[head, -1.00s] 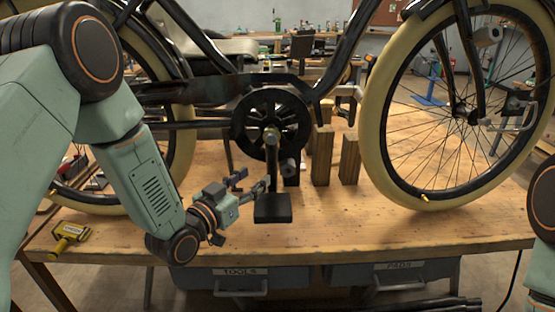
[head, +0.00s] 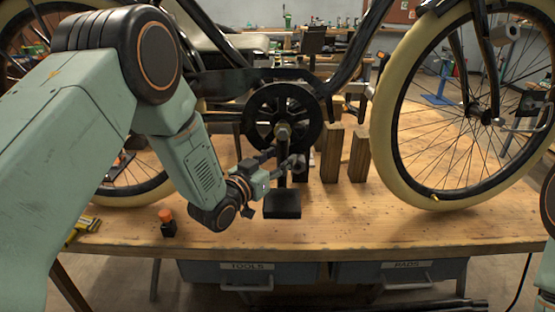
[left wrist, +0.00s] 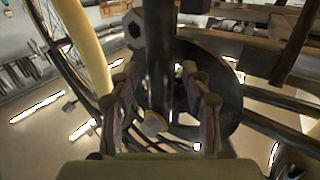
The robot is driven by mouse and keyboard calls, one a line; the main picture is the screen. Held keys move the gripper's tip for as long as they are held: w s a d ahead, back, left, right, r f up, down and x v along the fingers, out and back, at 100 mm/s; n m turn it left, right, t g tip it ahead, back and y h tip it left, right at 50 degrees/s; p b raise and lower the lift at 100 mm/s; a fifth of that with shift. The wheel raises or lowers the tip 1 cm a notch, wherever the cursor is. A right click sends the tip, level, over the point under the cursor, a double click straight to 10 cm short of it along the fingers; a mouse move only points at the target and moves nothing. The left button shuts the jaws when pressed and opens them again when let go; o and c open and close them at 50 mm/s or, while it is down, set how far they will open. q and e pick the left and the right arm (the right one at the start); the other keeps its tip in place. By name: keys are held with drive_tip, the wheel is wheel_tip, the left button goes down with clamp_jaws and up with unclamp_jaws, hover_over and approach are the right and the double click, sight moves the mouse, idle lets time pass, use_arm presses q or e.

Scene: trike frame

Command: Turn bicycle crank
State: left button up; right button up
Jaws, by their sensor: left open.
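The bicycle crank arm hangs down from the hub of the black chainring (head: 262,101), with a flat black pedal (head: 282,205) at its lower end just above the table. In the left wrist view the dark crank arm (left wrist: 158,50) runs upright between the two fingers, in front of the chainring (left wrist: 228,100). My left gripper (head: 284,162) is open at the crank arm, above the pedal. Its fingers also show in the left wrist view (left wrist: 160,85), one on each side of the arm; contact cannot be told. My right gripper is out of view.
Wooden blocks (head: 359,155) stand on the workbench (head: 400,225) right of the crank, near the cream front tyre (head: 385,130). A small orange-topped bottle (head: 167,222) and a yellow tool (head: 82,228) lie toward the front left. The front right of the bench is clear.

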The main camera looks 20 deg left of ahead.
use_arm(q)
drive_tip(key=shift+w+d+f, duration=0.1)
drive_tip(key=shift+w+f, duration=0.05)
drive_tip(key=shift+w, duration=0.05)
drive_tip(key=shift+c, duration=1.1)
drive_tip(key=c, duration=0.4)
clamp_jaws()
